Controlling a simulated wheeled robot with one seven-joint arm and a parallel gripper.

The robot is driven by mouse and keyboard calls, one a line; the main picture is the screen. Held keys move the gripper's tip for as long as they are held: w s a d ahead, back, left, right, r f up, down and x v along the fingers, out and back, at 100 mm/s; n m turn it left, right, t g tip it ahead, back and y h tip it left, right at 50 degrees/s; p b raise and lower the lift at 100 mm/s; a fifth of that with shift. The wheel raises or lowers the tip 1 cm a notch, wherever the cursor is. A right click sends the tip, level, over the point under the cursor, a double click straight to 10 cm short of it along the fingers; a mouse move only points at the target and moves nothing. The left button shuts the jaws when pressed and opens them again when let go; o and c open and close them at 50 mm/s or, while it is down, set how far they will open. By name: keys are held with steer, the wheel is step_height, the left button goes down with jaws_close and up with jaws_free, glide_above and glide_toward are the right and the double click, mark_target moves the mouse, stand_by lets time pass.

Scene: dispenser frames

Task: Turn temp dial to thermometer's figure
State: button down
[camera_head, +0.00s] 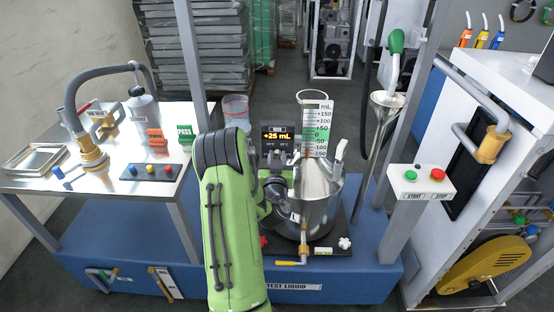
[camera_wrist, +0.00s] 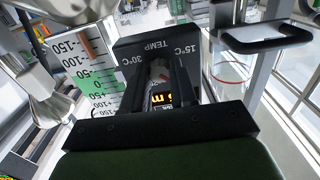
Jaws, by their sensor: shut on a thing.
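In the head view my gripper (camera_head: 276,178) is just below the display (camera_head: 278,136), which reads +25 mL. I cannot make out a thermometer or its figure in either view.
A metal measuring vessel (camera_head: 316,205) with a mL scale (camera_head: 317,125) stands close right of my gripper. A steel funnel (camera_head: 384,120) and a START/STOP box (camera_head: 421,182) are farther right. A side table (camera_head: 60,185) with a hose and coloured buttons is at left.

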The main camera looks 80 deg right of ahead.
steer(key=n+b, duration=0.1)
steer(key=n, duration=0.6)
steer(key=shift+w, duration=0.1)
steer(key=n, duration=0.6)
steer(key=shift+n+b, duration=0.3)
stand_by(0.4)
steer(key=c, duration=0.9)
jaws_free()
steer(key=shift+f, duration=0.1)
